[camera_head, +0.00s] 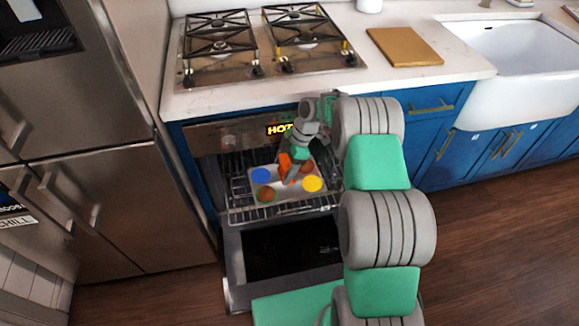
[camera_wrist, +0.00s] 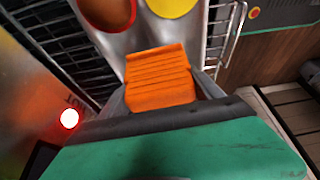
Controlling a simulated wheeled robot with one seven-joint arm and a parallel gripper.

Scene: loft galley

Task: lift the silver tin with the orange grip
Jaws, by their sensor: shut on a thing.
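The silver tin (camera_head: 284,193) is at the rack in the open oven. It has several round wells with coloured contents, blue, yellow and reddish brown among them. Its orange grip (camera_head: 284,162) is at the side toward my gripper (camera_head: 293,163). In the wrist view the ridged orange grip (camera_wrist: 158,75) sits between my fingers, and my gripper (camera_wrist: 160,98) is shut on it. The silver tin (camera_wrist: 150,40) extends beyond the grip, with a red well and a yellow well in view. I cannot tell whether the tin touches the rack.
The oven rack (camera_head: 238,214) has wire bars around the tin. The oven door (camera_head: 234,275) hangs open below. A lit sign reading HOT (camera_head: 279,130) is on the oven front. The stove top (camera_head: 262,48) and counter are above; a steel fridge (camera_head: 120,200) stands at left.

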